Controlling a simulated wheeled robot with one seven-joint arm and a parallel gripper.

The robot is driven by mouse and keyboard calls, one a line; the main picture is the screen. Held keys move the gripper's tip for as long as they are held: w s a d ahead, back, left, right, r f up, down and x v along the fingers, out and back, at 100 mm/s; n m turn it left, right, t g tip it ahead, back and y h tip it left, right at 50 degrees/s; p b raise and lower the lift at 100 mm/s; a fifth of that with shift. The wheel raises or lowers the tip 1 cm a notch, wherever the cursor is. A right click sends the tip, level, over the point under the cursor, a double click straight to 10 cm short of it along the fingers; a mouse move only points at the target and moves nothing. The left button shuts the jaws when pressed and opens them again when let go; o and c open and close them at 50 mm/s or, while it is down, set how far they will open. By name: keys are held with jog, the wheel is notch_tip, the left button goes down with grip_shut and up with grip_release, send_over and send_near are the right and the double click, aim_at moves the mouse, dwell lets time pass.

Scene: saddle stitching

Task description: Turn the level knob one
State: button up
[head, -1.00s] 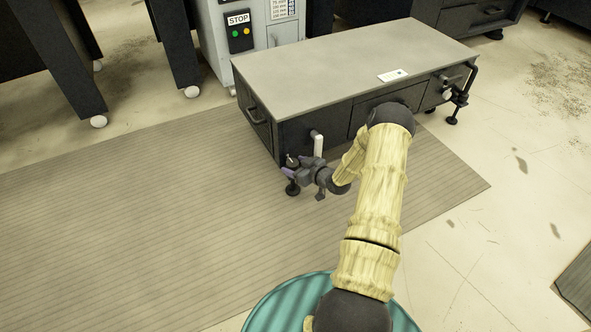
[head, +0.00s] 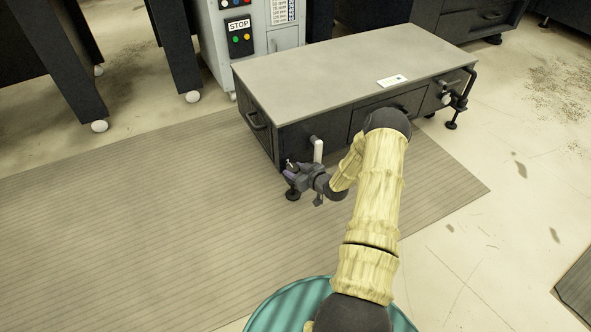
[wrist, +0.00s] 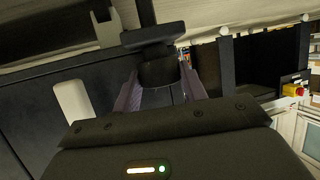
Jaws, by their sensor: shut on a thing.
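The level knob is a dark round piece (wrist: 158,72) on a levelling foot under the near left corner of a low grey-topped cabinet (head: 350,68). In the wrist view it sits between my two purplish fingers, below a flat dark plate and a thin post. My gripper (head: 290,172) is shut on it; the fingers also show in the wrist view (wrist: 160,95). In the head view my gripper hides most of the knob, and the dark foot pad (head: 293,194) shows on the mat beneath.
A white-gripped handle (head: 318,151) sticks out of the cabinet front close to my gripper; it also shows in the wrist view (wrist: 73,101). Another foot (head: 450,125) stands at the cabinet's right end. The striped mat (head: 130,220) is clear to the left.

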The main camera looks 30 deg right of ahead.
jog(key=shift+a+r, duration=0.1)
jog(key=m+h+p, duration=0.2)
jog(key=p, duration=0.1)
jog(key=m+h+p, duration=0.2)
jog(key=h+p, duration=0.1)
jog(key=shift+s+a+r+m+p, duration=0.1)
jog(key=shift+a+m+p, duration=0.2)
jog(key=shift+a+p, duration=0.1)
jog(key=m+h+p, duration=0.2)
jog(key=shift+a+g+h, duration=0.1)
jog(key=shift+g+h, duration=0.2)
jog(key=shift+f+m+g+h+p, duration=0.3)
jog(key=shift+m+h+p, duration=0.3)
jog(key=shift+m+h, duration=0.2)
jog(key=o, duration=1)
jog(key=shift+b, duration=0.35)
